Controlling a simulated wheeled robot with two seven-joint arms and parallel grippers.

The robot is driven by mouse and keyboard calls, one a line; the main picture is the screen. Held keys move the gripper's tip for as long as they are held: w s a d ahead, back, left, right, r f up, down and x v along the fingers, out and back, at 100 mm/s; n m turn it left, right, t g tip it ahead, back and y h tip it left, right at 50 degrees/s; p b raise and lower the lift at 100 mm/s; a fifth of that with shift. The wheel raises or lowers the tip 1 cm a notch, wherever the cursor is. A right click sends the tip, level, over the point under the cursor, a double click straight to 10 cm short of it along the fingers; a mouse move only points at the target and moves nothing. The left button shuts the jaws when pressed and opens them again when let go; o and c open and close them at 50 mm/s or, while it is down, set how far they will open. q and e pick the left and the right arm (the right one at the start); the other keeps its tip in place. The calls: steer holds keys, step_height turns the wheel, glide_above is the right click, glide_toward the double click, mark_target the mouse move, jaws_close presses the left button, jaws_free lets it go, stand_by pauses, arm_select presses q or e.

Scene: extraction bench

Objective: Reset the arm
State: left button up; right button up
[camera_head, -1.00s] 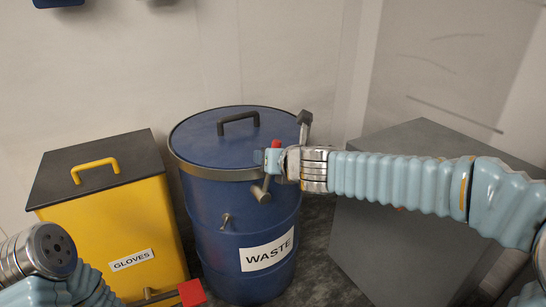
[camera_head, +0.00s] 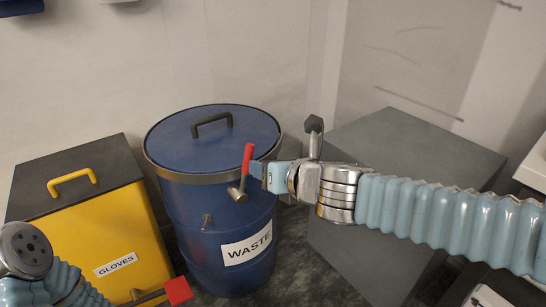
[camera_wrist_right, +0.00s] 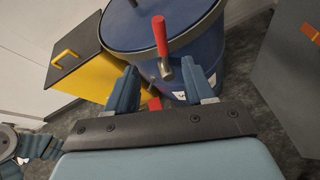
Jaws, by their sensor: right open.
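My right gripper (camera_head: 262,173) is in front of the right side of the blue WASTE drum (camera_head: 225,225). In the right wrist view its two blue fingers (camera_wrist_right: 162,78) are apart, with nothing gripped between them. A red lever (camera_head: 248,158) on a grey pivot stands upright at the drum's rim. In the wrist view the lever (camera_wrist_right: 160,36) shows beyond the fingertips, apart from them. The drum's lid (camera_head: 225,148) is on. Part of my left arm (camera_head: 26,250) shows at lower left; its gripper is not seen.
A yellow GLOVES bin (camera_head: 100,235) with a dark lid stands left of the drum. A grey box (camera_head: 410,150) stands behind my right arm. A rod with a red end (camera_head: 178,290) is low in front of the drum. A white surface edge (camera_head: 535,170) is at far right.

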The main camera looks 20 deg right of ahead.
steer(key=shift+s+d+r, duration=0.1)
steer(key=shift+s, duration=0.3)
steer(key=s+a+f+m+g+y, duration=0.15)
steer(key=f+m+g, duration=0.25)
steer(key=f+m, duration=0.85)
steer(key=a+f+m+g, duration=0.35)
steer(key=f+m, duration=0.45)
steer(key=f, duration=1)
steer(key=s+d+f+m+g, duration=0.1)
steer(key=s+f+m+g, duration=0.1)
steer(key=s+f+m, duration=0.4)
steer(key=s+d+f+m+g+p, duration=0.1)
steer(key=s+d+f+m+g, duration=0.1)
steer(key=s+f+m, duration=0.4)
step_height(320, 180, down, 6)
steer(key=m+h, duration=0.1)
steer(key=m, duration=0.4)
